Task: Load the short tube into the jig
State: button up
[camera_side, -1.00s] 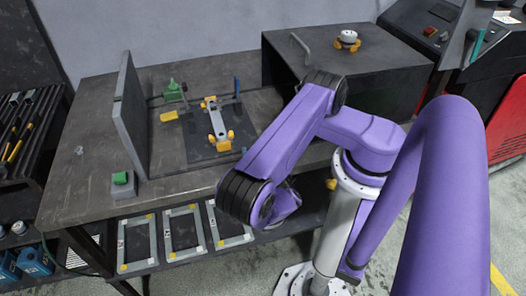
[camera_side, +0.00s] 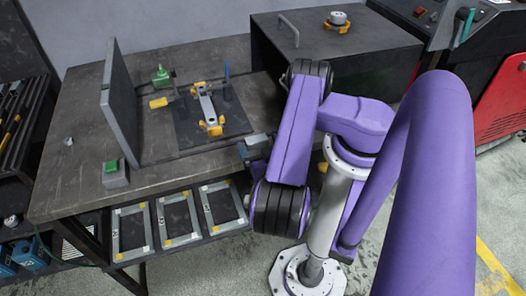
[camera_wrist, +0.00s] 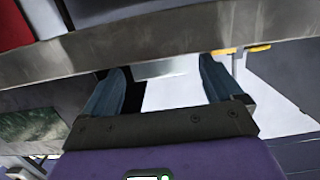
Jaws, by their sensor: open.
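The jig seems to be the dark plate (camera_side: 188,132) on the workbench, with yellow-orange holders (camera_side: 213,128) at its fittings. A silver tube-like piece (camera_side: 207,106) lies lengthwise between the holders; I cannot tell whether it is the short tube. My gripper (camera_side: 245,150) is near the bench's front edge, right of the plate, partly hidden by my arm. In the wrist view my gripper (camera_wrist: 163,78) shows two blue-grey fingers spread apart. Nothing is clearly held between them. A pale surface and a small grey edge show beyond them.
The bench edge (camera_wrist: 150,45) crosses the wrist view just beyond the fingers. An upright grey panel (camera_side: 118,105) and a green-button box (camera_side: 115,174) stand left of the plate. Several rectangular frames (camera_side: 176,220) rest on the shelf below. A dark cabinet (camera_side: 365,55) stands at right.

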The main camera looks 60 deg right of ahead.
jog(key=shift+v, duration=1.25)
jog(key=shift+a, duration=0.1)
